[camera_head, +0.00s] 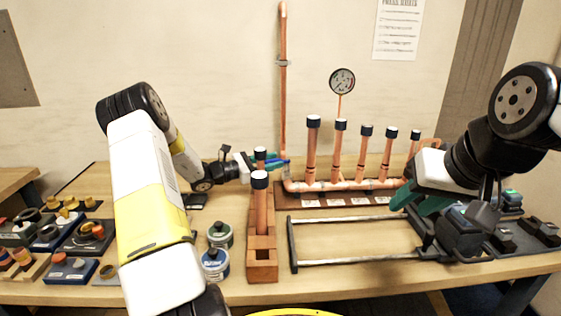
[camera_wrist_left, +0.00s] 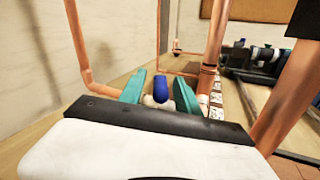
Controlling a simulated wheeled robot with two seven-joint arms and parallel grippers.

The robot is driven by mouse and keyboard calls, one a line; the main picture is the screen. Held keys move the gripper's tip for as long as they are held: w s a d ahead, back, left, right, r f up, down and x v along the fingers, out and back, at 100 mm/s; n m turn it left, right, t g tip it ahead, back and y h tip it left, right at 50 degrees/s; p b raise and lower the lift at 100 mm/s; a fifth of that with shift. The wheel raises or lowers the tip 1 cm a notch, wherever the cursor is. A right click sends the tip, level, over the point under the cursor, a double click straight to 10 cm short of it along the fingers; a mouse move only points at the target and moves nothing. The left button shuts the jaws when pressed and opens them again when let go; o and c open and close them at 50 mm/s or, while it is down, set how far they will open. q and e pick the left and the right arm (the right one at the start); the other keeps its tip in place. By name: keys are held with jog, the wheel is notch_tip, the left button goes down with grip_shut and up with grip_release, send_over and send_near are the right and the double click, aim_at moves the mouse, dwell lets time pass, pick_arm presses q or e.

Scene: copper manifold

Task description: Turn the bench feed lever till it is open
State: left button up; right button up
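The bench feed lever has a blue handle, seen end-on in the left wrist view (camera_wrist_left: 160,89) on a pale valve body in the copper pipework. In the head view the blue handle (camera_head: 282,162) shows at the left end of the manifold, partly hidden by the gripper. My left gripper (camera_head: 262,163) reaches it from the left. In the wrist view its teal fingers (camera_wrist_left: 160,92) stand apart on either side of the handle, with small gaps that look clear. My right gripper (camera_head: 420,204) hangs at the right, its teal fingers seeming apart, with nothing seen between them.
The copper manifold (camera_head: 350,186) has several black-capped risers and a gauge (camera_head: 342,82). A wooden rack (camera_head: 262,270) with capped copper tubes stands in front of the left gripper. Two tins (camera_head: 215,264) are left of it. A metal-bar frame (camera_head: 345,262) lies at right.

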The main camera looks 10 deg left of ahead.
pick_arm(q)
jog(key=v, duration=0.7)
jog(key=shift+s+a, duration=0.25)
jog(key=shift+a, duration=0.05)
jog(key=shift+c, duration=0.5)
